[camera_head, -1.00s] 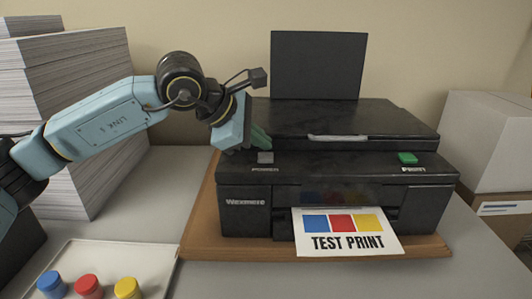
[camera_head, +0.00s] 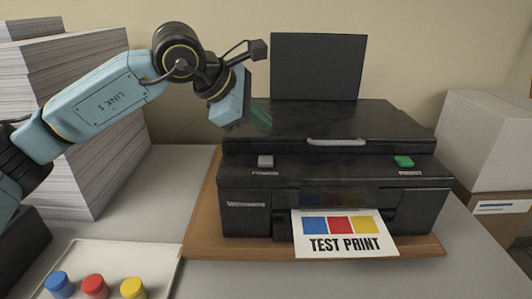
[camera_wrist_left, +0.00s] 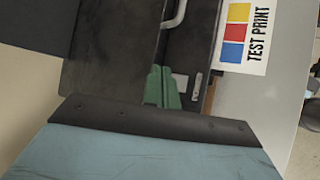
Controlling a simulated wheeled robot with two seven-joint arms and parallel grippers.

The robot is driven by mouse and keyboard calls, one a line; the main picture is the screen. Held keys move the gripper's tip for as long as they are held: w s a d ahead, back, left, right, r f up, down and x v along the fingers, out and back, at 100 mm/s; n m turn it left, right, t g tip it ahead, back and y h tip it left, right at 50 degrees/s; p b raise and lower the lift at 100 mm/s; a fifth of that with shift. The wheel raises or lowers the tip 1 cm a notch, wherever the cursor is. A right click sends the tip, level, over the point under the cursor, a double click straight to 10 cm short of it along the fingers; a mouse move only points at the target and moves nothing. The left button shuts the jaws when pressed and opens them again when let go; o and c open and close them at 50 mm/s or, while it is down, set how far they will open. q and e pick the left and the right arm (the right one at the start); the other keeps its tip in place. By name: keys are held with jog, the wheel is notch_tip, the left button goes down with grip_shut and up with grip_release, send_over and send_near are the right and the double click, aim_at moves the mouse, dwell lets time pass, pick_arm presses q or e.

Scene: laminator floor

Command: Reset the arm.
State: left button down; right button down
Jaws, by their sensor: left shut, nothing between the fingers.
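My left arm comes in from the left in the head view. Its gripper (camera_head: 261,114) has green fingers and is shut and empty, raised above the left part of the black printer (camera_head: 330,180). The fingers also show in the left wrist view (camera_wrist_left: 162,88), with the printer behind them. The grey power button (camera_head: 265,161) is just below the gripper, apart from it. The green print button (camera_head: 403,161) is at the right. A printed sheet (camera_head: 345,244) reading "TEST PRINT" sticks out of the printer front. My right gripper is not in view.
The printer stands on a brown board (camera_head: 200,235). Tall paper stacks (camera_head: 95,165) stand at the left, behind my arm. A pale tray (camera_head: 150,258) with blue, red and yellow capped pots is at front left. Boxes (camera_head: 487,140) stand at the right.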

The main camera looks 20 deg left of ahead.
pick_arm(q)
jog(key=shift+r, duration=0.5)
jog(key=shift+r, duration=0.1)
